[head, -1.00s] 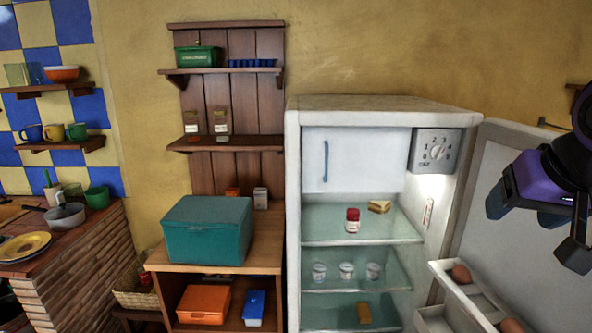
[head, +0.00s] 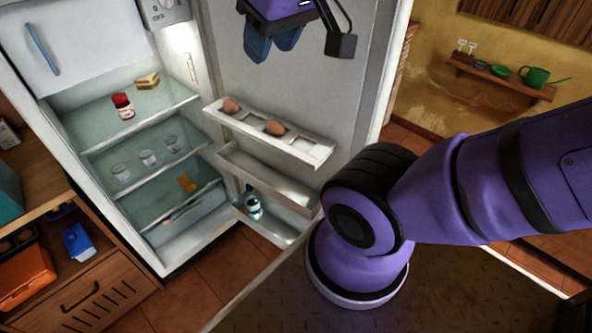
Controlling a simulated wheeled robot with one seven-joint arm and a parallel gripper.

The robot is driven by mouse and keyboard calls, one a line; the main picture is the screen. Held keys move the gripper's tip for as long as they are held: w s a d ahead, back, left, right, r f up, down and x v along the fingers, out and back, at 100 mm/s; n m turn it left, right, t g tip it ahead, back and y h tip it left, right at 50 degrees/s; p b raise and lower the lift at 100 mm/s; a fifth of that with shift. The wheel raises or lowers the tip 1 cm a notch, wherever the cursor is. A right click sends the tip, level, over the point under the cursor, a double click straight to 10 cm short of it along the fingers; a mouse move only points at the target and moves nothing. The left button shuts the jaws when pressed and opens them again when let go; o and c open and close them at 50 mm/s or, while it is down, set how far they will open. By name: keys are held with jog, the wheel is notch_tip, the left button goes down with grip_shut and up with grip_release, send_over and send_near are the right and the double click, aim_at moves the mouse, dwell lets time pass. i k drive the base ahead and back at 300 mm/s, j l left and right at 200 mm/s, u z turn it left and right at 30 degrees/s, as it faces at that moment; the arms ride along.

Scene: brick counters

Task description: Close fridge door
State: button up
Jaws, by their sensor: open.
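The white fridge (head: 182,250) stands at the left in the head view with its shelves exposed. Its door (head: 345,105) is swung wide open to the right, with the inner face and door shelves showing. My gripper (head: 274,48) is at the top of the view, over the upper part of the door's inner face. Its fingers are apart with nothing between them. I cannot tell whether it touches the door. My purple arm hides the lower right part of the door.
Eggs (head: 274,128) sit in the upper door shelf (head: 225,118) and a small jar (head: 254,207) stands in the lowest one. A red-lidded jar (head: 123,106) and several cups are inside the fridge. A wooden cabinet (head: 110,295) stands at left. Tiled floor (head: 215,262) shows in front.

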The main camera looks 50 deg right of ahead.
aim_at(329, 109)
jog(key=k+l+u, duration=0.4)
jog(key=k+l, duration=0.3)
jog(key=k, duration=0.15)
jog(key=l+u, duration=0.15)
jog(key=l, duration=0.3)
jog(key=k+l+u, duration=0.15)
jog(key=l, duration=0.35)
jog(key=l+u, duration=0.2)
jog(key=l, duration=0.25)
jog(key=k+l+u, duration=0.15)
jog(key=l, duration=0.3)
jog(key=l+u, duration=0.2)
jog(key=l, duration=0.9)
jog(key=k+l+u, duration=0.1)
jog(key=l+u, duration=0.15)
jog(key=l, duration=0.8)
jog(key=k+j+z, duration=0.1)
jog(key=z, duration=0.7)
